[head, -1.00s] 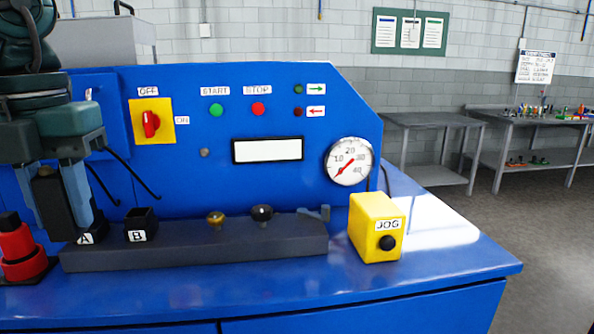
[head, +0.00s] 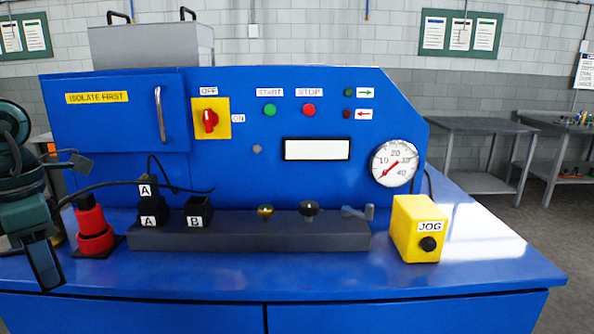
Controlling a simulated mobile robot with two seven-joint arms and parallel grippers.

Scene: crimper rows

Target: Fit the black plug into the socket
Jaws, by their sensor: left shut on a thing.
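My left gripper (head: 46,264) is at the far left, low over the blue bench and left of the red connector. It is shut on the black plug, which is mostly hidden by the fingers. The plug's black cable (head: 125,184) trails right from the gripper, in front of the panel. Socket B (head: 197,212) is a black open box on the grey rail, with nothing standing in it. Socket A (head: 150,216), beside it, has another black plug marked A (head: 147,190) standing upright in it, with a short cable. My right gripper is not in view.
The red connector (head: 93,232) stands between my left gripper and socket A. The grey rail (head: 250,237) also carries a brass knob (head: 265,211), a black knob (head: 309,209) and a grey lever. A yellow JOG box (head: 417,228) is at the right. The bench front is clear.

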